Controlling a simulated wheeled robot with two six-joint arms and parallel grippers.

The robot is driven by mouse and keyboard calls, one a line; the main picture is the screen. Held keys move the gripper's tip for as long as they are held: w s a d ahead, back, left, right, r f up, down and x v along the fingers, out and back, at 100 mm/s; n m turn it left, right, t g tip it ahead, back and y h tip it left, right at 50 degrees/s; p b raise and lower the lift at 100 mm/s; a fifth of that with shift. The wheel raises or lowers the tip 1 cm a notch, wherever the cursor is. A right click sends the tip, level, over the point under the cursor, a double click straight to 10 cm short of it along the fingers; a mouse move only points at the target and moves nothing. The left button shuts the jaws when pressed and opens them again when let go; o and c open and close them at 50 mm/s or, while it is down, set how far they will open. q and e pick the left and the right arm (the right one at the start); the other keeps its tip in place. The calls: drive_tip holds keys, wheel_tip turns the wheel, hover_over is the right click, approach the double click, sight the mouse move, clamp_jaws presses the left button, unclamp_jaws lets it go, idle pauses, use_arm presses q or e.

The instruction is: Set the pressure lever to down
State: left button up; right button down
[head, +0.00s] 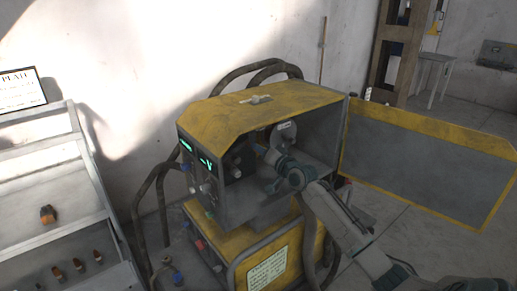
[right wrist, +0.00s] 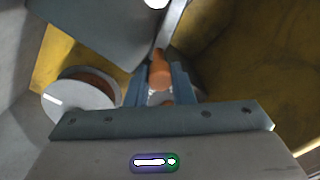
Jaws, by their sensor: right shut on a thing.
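The pressure lever, an orange-brown rounded grip (right wrist: 160,68), shows in the right wrist view. My right gripper (right wrist: 161,84) is shut on it, with one blue-grey finger on each side. In the head view my right gripper (head: 264,151) reaches in through the open side of the yellow and grey machine (head: 270,103). The lever is hidden there behind the gripper and the housing. I cannot tell from these views how far the lever is tilted. My left gripper is not in view.
A wire spool (right wrist: 80,98) sits left of the gripper inside the housing. The machine's side door (head: 425,165) stands open to the right. Knobs and a green display (head: 206,162) are on the front. Cables (head: 150,200) loop at left. A grey rack (head: 50,190) stands far left.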

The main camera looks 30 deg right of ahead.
drive_tip(key=shift+d+f+m+b, duration=0.2)
drive_tip(key=shift+f+m+b, duration=0.1)
drive_tip(key=shift+f+m, duration=0.65)
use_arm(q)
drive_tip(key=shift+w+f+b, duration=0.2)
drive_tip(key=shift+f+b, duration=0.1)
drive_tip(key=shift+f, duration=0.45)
use_arm(e)
drive_tip(key=shift+d+f+m, duration=0.1)
drive_tip(key=shift+f+m, duration=0.75)
drive_tip(key=shift+f, duration=0.35)
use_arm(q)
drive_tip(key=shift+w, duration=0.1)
